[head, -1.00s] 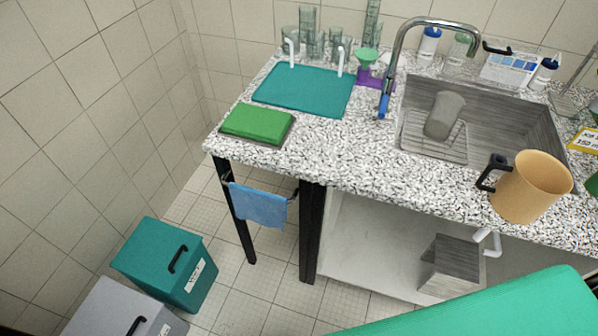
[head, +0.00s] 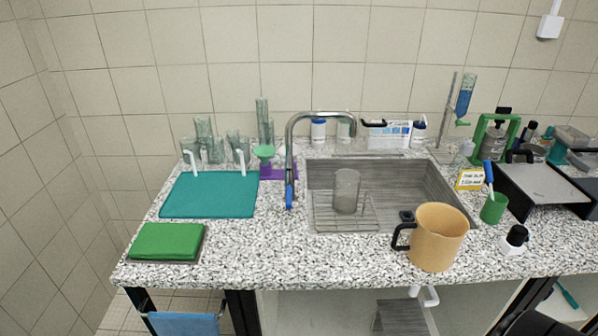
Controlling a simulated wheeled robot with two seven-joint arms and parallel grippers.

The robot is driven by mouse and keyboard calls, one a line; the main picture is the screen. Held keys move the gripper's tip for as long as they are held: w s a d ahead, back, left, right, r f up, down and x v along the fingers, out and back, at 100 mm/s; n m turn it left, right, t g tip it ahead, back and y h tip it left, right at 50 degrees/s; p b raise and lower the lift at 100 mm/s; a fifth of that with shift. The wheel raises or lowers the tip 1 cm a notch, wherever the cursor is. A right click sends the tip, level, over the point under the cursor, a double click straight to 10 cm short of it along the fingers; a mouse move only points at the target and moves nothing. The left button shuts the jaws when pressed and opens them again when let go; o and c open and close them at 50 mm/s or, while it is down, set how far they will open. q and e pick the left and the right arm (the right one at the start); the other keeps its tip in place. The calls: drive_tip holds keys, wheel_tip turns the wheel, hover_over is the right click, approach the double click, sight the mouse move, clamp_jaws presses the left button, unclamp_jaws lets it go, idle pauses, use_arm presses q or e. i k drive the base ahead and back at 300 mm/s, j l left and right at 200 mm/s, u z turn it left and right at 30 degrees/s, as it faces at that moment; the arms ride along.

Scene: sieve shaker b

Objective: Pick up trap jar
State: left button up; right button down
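No vessel in view is clearly marked as the trap jar, and I cannot tell which one it is. A grey translucent jar (head: 346,190) stands upright on a wire rack (head: 326,222) in the sink. Another clear jar (head: 493,143) stands in a green frame (head: 479,138) at the right of the counter. Neither of my grippers is in view.
A tan pitcher (head: 437,238) stands at the sink's front edge. The tap (head: 289,150) arches at the sink's left. A teal mat (head: 208,196), green block (head: 167,241) and glassware (head: 203,135) are at left. A green cup (head: 494,208) and black-capped bottle (head: 515,240) stand right.

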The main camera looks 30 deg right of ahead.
sight(346, 193)
drive_tip(key=z, duration=1.35)
